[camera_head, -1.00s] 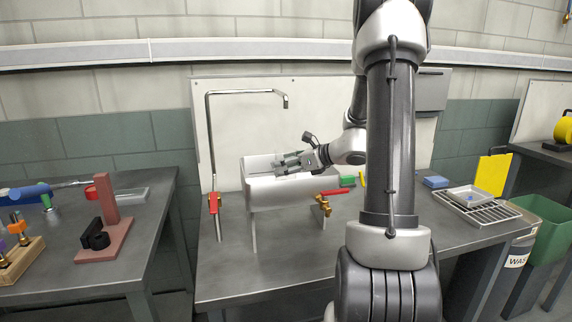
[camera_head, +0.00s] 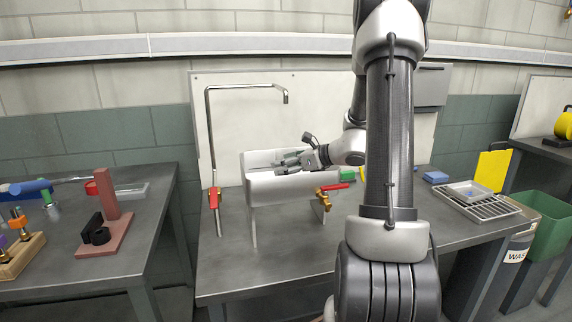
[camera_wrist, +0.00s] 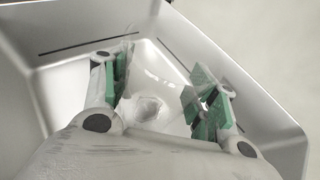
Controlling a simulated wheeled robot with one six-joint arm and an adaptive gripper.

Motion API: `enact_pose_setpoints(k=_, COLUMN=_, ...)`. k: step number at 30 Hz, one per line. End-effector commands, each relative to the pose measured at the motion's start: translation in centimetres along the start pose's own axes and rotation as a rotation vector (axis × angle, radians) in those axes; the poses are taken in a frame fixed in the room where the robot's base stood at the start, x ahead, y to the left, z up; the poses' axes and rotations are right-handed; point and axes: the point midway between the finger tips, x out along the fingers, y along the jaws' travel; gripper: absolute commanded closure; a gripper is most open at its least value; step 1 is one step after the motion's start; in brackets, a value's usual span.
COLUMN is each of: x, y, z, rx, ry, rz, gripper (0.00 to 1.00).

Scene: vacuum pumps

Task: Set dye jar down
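My gripper (camera_head: 280,164) is at the silver sink trough (camera_head: 290,187) on the middle bench, over its interior. In the wrist view, its two green-padded fingers (camera_wrist: 162,90) stand apart and point down into the pale trough (camera_wrist: 60,85). Faint clear edges and highlights show between and beside the pads, perhaps glass. A whitish round shape (camera_wrist: 147,107) lies between the fingers; I cannot tell whether it is a jar base or part of the trough. No dye jar is clearly distinguishable in either view, and any grip on one cannot be made out.
A tall bent pipe (camera_head: 209,140) with a red-handled valve (camera_head: 214,197) stands left of the trough; another red-handled valve (camera_head: 333,187) is at its right. A wire rack with a tray (camera_head: 480,203) is at the bench's right. The front bench top is largely clear.

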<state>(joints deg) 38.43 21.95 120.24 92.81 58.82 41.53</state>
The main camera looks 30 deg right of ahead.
Motion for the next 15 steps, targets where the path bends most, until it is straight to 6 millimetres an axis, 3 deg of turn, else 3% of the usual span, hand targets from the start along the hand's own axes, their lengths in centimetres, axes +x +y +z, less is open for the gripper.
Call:
enact_pose_setpoints(k=1, x=-0.01, y=0.0, z=0.0, rx=0.0, ry=0.0, rz=0.0, gripper=0.34)
enact_pose_setpoints(k=4, x=-0.01, y=0.0, z=0.0, rx=0.0, ry=0.0, rz=0.0, gripper=0.16)
enact_pose_setpoints(k=15, x=-0.09, y=0.0, z=0.21, rx=-0.001, ry=0.0, rz=0.0, gripper=0.16)
